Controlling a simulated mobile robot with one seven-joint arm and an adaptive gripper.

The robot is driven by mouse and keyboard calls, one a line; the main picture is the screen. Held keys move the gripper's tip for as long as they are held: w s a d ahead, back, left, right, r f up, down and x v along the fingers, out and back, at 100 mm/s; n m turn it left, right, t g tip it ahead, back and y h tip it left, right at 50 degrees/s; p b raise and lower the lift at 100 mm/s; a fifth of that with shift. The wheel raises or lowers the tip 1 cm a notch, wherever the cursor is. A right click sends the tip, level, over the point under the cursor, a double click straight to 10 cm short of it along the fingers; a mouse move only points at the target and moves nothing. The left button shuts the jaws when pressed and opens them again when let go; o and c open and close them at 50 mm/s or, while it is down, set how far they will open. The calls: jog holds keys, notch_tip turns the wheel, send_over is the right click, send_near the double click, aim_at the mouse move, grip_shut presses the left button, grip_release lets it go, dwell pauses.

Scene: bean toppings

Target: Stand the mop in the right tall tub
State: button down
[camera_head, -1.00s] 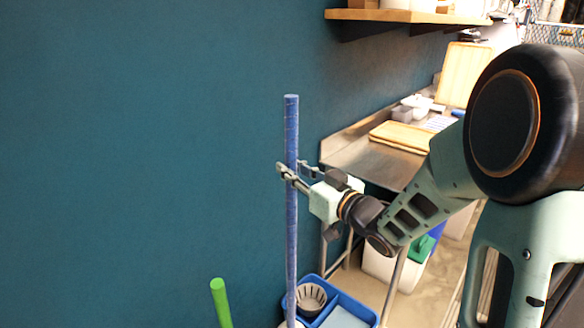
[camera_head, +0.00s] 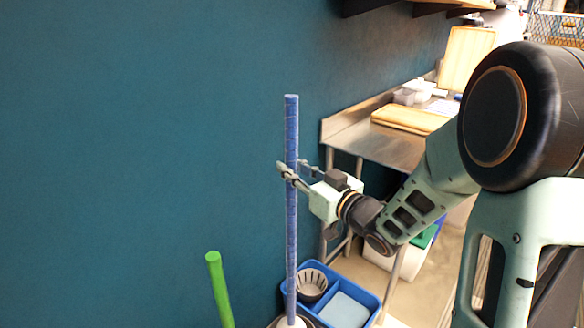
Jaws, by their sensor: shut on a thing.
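The mop has a long blue handle (camera_head: 291,230) that stands nearly upright in front of the teal wall. My gripper (camera_head: 292,171) is shut around the handle in its upper half. The handle's lower end meets a pale piece (camera_head: 291,322) with a dark edge at the bottom of the picture. I cannot tell whether this is the mop's head or part of a tub. The right tall tub cannot be made out.
A green handle (camera_head: 218,290) leans at the lower left. A blue divided tray (camera_head: 368,297) with a ribbed cup (camera_head: 311,285) is right of the mop's foot. A metal table (camera_head: 375,143) with boards stands behind my arm.

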aim_at(295, 218)
jog(key=shift+f+b, duration=6.1)
jog(key=shift+f, duration=0.9)
jog(key=c, duration=1.7)
grip_release()
jog(key=shift+o, duration=0.4)
jog(key=shift+f, duration=0.1)
jog(key=shift+s+d, duration=0.1)
jog(key=v, duration=1.1)
jog(key=shift+s+d, duration=0.25)
jog(key=shift+s, duration=0.1)
